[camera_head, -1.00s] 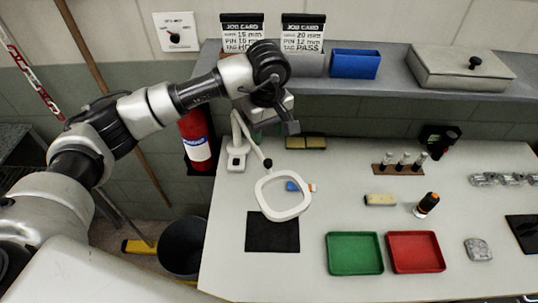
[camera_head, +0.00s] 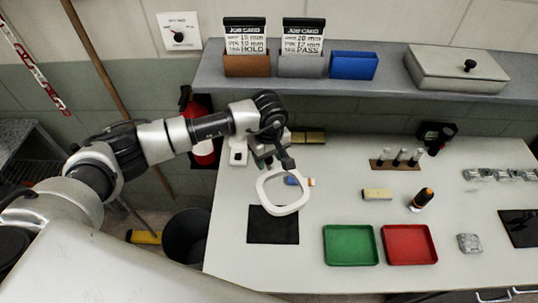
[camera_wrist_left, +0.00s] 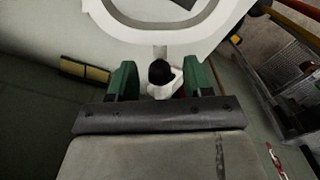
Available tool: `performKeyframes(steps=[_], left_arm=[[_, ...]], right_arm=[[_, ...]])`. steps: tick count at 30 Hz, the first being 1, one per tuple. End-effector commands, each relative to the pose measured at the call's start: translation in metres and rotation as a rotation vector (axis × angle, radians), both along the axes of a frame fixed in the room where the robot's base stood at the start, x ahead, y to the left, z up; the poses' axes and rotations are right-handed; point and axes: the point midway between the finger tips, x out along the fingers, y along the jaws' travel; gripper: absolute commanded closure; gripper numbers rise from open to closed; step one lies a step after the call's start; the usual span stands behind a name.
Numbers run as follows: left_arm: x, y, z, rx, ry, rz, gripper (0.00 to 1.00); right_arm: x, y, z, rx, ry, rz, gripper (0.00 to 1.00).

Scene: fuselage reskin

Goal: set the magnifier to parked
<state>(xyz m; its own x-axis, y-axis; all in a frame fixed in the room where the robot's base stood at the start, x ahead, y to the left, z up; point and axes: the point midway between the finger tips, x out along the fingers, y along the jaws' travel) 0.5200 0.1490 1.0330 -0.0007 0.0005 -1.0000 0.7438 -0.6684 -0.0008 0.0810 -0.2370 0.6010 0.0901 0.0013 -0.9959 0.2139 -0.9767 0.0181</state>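The magnifier has a white rounded-square ring (camera_head: 263,190) over the bench, right of its white base (camera_head: 238,157). Its ring also shows at the top of the left wrist view (camera_wrist_left: 165,40). My left gripper (camera_head: 273,164) is low over the magnifier's arm, behind the ring, hiding most of that arm in the head view. In the wrist view its green fingers (camera_wrist_left: 160,80) are apart, with the magnifier's black knob (camera_wrist_left: 160,72) and a white piece between them. Gaps show on both sides of the knob. My right gripper is not in view.
A black mat (camera_head: 272,230) lies in front of the ring. Green (camera_head: 350,260) and red (camera_head: 410,258) trays sit to its right. A grey shelf (camera_head: 385,83) with card holders runs behind. A fire extinguisher (camera_head: 203,150) stands left of the bench (camera_head: 310,283).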

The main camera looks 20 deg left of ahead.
Motion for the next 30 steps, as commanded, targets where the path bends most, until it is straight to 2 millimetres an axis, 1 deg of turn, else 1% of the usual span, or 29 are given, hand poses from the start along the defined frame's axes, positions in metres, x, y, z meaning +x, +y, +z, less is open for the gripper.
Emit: performKeyframes(steps=[1, 9, 10, 14, 16, 21, 24, 30], left_arm=[[0.0, 0.0, 0.0, 0.0, 0.0, 0.0, 0.57], [0.0, 0.0, 0.001, 0.0, 0.0, 0.0, 0.98], [0.0, 0.0, 0.001, 0.0, 0.0, 0.0, 1.0], [0.0, 0.0, 0.001, -0.001, -0.001, 0.001, 1.0], [0.002, -0.002, -0.001, -0.001, -0.001, 0.007, 1.0], [0.015, -0.014, -0.004, -0.003, -0.004, 0.066, 1.0], [0.021, -0.02, -0.003, -0.002, -0.004, 0.103, 1.0], [0.025, -0.024, 0.001, -0.001, -0.002, 0.129, 1.0]], right_arm=[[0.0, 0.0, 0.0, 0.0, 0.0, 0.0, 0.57], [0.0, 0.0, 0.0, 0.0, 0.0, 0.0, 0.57], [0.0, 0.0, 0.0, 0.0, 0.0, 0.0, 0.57], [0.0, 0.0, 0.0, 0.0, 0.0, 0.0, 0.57], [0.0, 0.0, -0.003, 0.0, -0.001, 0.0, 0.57], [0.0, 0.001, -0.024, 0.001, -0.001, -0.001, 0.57], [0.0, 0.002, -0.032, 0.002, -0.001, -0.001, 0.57], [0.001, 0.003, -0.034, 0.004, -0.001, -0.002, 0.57]])
